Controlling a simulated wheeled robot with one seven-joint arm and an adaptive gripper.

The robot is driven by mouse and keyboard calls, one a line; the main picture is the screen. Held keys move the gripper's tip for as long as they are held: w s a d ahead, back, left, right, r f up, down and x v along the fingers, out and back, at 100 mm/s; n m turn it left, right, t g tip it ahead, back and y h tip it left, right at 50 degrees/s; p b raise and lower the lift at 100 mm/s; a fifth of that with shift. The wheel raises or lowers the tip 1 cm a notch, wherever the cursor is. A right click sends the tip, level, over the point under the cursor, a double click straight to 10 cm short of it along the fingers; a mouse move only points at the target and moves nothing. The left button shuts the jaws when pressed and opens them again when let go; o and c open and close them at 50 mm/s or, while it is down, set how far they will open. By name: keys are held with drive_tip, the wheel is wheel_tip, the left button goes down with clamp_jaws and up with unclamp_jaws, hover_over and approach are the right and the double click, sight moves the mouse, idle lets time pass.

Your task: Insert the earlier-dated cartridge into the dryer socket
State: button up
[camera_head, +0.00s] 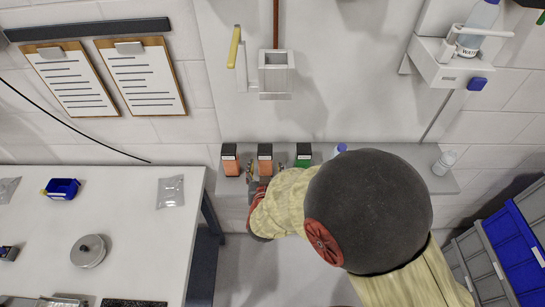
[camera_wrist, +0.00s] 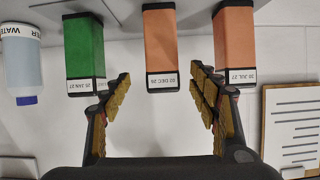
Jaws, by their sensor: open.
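Three cartridges stand in a row on the grey shelf: an orange one at left (camera_head: 231,162), an orange one in the middle (camera_head: 265,158) and a green one (camera_head: 304,153) at right. In the wrist view the order is reversed: green (camera_wrist: 84,47), middle orange (camera_wrist: 161,42), other orange (camera_wrist: 234,45). Their small labels appear to read JAN 27, DEC 26 and JUL 27 respectively. My gripper (camera_wrist: 161,82) is open and empty, facing the middle orange cartridge, whose label end shows between the fingertips. A square grey open-topped holder (camera_head: 276,75), apparently the socket, is on the wall above.
A yellow-handled lever (camera_head: 234,47) is beside the holder. A water bottle (camera_wrist: 22,70) is beside the green cartridge. Clipboards (camera_head: 141,76) hang at left above a white table (camera_head: 130,225). Blue and grey bins (camera_head: 515,250) are at lower right. My arm hides part of the shelf (camera_head: 405,158).

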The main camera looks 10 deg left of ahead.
sight(265, 158)
drive_tip(key=shift+w+r, duration=0.25)
drive_tip(key=shift+r, duration=0.1)
drive_tip(key=shift+w+t, duration=0.3)
drive_tip(key=shift+a+p+x, duration=0.15)
drive_tip(key=shift+p+x, duration=0.15)
drive_tip(key=shift+x, duration=1.5)
drive_tip(key=shift+a+p+x, duration=0.15)
drive_tip(key=shift+p+x, duration=0.1)
drive_tip(key=shift+x, duration=1.55)
drive_tip(key=shift+s+f, duration=0.1)
drive_tip(key=shift+s, duration=0.1)
drive_tip(key=shift+c, duration=0.6)
drive_tip(key=c, duration=1.3)
